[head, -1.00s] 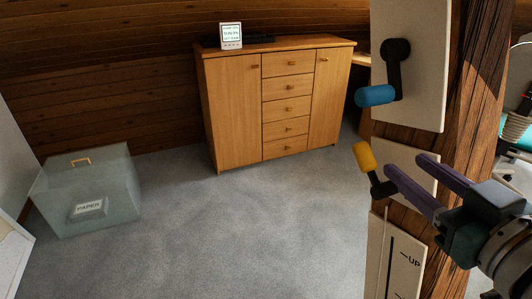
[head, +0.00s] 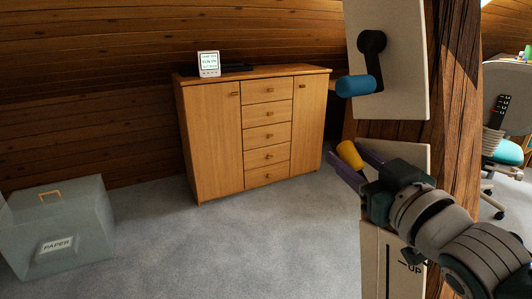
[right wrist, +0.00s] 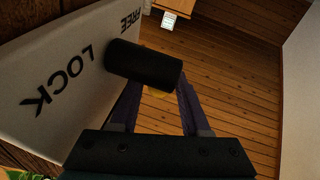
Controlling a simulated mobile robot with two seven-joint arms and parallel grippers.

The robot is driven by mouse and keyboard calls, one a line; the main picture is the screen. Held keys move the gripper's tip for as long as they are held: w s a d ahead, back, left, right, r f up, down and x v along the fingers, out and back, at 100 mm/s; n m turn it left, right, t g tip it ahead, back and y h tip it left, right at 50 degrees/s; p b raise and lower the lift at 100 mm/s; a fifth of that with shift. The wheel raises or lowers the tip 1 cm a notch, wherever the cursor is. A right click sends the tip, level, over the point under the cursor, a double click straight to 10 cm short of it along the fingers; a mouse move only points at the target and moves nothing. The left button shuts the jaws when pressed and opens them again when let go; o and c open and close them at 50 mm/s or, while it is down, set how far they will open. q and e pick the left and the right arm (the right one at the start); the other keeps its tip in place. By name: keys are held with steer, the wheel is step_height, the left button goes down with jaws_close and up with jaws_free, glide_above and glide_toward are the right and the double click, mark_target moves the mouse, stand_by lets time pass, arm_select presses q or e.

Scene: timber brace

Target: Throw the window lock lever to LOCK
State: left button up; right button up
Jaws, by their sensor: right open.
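The yellow-handled lever (head: 349,155) is on the middle pale panel (head: 410,156) of the timber post. In the right wrist view the panel (right wrist: 55,60) carries the words FREE and LOCK. My right gripper (head: 343,149) is open, with a purple finger on each side of the yellow handle. It also shows in the right wrist view (right wrist: 162,85). I cannot tell whether the fingers touch the handle. My left gripper is not in view.
A blue-handled lever (head: 358,85) hangs on the panel (head: 405,45) just above. A panel marked UP (head: 375,265) is below. A wooden cabinet (head: 215,140) and a clear PAPER bin (head: 80,210) stand beyond. The carpet left of the post is clear.

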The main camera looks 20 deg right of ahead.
steer(key=shift+w, duration=0.3)
jaws_close()
stand_by(1.3)
